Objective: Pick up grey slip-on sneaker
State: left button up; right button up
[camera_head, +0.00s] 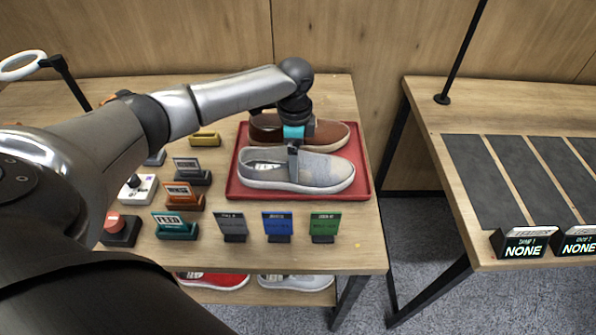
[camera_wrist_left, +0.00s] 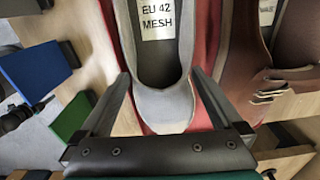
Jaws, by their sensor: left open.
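The grey slip-on sneaker (camera_head: 325,172) lies on the near side of a red tray (camera_head: 362,190), with its sole down and its toe to the right. In the left wrist view the sneaker (camera_wrist_left: 165,105) shows its dark opening and a label reading "EU 42 MESH". My left gripper (camera_head: 293,160) reaches down over the sneaker's middle from above. In the left wrist view my left gripper (camera_wrist_left: 160,78) is open, with one finger on each side of the sneaker. I cannot tell whether the fingers touch it. My right gripper is not in view.
A brown shoe (camera_head: 328,134) lies behind the grey one on the tray, close to one finger. Three small signs (camera_head: 278,225) stand along the front edge. Stamps and buttons (camera_head: 176,225) fill the left. A second table (camera_head: 450,170) with dark mats is at right.

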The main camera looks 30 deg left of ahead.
pick_arm(q)
jog(key=shift+f, duration=0.45)
jog(key=shift+r, duration=0.1)
jog(key=c, duration=1.4)
